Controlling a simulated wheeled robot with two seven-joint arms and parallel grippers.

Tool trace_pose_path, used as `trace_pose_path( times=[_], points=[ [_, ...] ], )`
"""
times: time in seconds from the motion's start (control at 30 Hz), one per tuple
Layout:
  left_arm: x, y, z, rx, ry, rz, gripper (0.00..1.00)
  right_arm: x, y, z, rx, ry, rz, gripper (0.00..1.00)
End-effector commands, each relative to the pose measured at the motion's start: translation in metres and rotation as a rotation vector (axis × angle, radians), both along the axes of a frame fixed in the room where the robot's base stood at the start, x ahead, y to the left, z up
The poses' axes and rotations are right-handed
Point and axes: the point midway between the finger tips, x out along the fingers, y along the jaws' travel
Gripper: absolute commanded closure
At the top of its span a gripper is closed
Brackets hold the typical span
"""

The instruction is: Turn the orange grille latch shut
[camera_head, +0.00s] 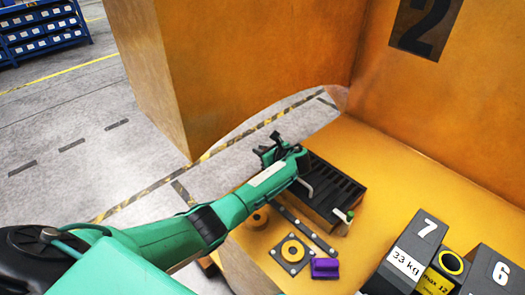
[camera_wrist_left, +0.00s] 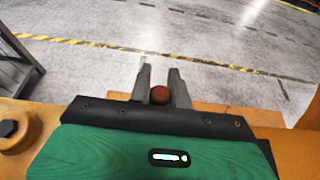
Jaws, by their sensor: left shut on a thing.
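A dark slotted grille (camera_head: 330,190) stands on the orange casting, just right of my left wrist in the head view. My left gripper (camera_head: 272,148) reaches past the grille's far left end. In the left wrist view its two grey fingers (camera_wrist_left: 160,92) are closed around a reddish-brown, round-ended piece (camera_wrist_left: 160,95). This piece looks like the handle of the orange grille latch, but the rest of it is hidden by the gripper, so I cannot tell how far the latch is turned. My right gripper is not in view.
A purple block (camera_head: 325,268), an orange ring on a grey plate (camera_head: 293,251) and a dark bar (camera_head: 305,228) lie near the grille. Dark weights marked 7 (camera_head: 412,250) and 6 (camera_head: 498,272) stand at lower right. Tall orange walls (camera_head: 250,60) rise behind. Open floor lies left.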

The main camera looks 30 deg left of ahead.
Motion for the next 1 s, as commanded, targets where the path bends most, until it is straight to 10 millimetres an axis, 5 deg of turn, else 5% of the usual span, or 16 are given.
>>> trace_pose_path(
  times=[0.5, 1.0],
  points=[
    [-0.006, 0.0, -0.004, -0.001, -0.001, 0.451, 1.0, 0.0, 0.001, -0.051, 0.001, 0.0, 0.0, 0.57],
    [-0.011, 0.0, -0.001, 0.0, 0.001, 0.645, 1.0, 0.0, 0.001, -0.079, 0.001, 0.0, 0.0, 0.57]
  ],
)
